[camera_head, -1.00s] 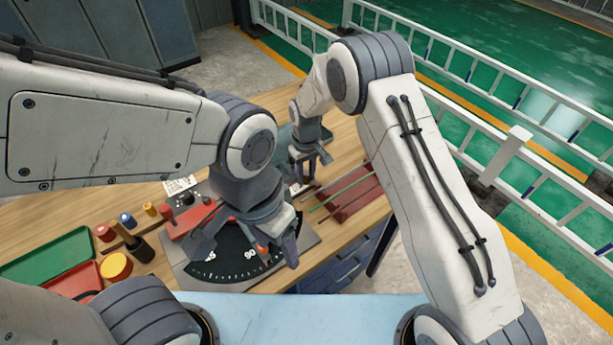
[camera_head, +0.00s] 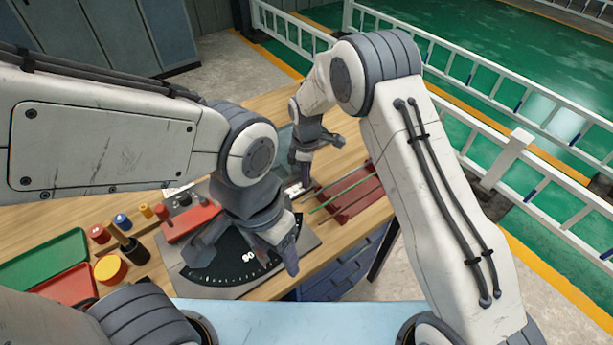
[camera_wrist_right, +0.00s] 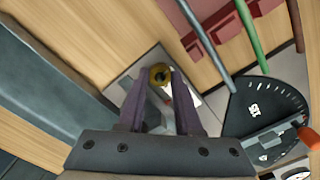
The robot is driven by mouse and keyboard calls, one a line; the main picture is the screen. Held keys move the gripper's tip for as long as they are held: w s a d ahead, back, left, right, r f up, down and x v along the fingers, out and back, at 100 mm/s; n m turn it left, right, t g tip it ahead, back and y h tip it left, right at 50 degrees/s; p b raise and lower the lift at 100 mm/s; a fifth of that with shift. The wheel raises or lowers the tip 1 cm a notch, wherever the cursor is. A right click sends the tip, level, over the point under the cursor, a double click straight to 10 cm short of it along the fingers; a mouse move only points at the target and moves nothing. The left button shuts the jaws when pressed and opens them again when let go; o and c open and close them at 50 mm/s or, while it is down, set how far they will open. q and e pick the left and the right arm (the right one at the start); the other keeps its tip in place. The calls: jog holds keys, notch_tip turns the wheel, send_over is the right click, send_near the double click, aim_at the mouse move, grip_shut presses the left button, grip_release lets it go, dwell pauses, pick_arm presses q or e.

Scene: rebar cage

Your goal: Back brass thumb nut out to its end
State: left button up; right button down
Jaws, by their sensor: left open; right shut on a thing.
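The brass thumb nut (camera_wrist_right: 160,74) is a small gold ring with a dark centre, seen end-on in the right wrist view above a pale metal plate (camera_wrist_right: 122,92). My right gripper (camera_wrist_right: 158,84) has its two fingers on either side of the nut and is shut on it. In the head view my right gripper (camera_head: 302,178) points down at the bench's far side, and the nut is hidden there. My left gripper (camera_head: 243,262) is open and empty, hanging over the black dial (camera_head: 225,262), with its fingers apart.
The dial also shows in the right wrist view (camera_wrist_right: 262,98), with an orange-tipped lever (camera_wrist_right: 308,136). A red rack (camera_head: 358,200) with rods lies right of the nut's area. Green (camera_head: 45,258) and red trays stand left, near several coloured pieces. Bare wood (camera_head: 345,140) lies behind the rack.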

jog(key=shift+n, duration=0.6)
jog(key=c, duration=0.9)
grip_release()
jog(key=shift+o, duration=0.2)
notch_tip(320, 180, up, 10)
jog(key=b, duration=0.2)
jog(key=shift+r, duration=0.25)
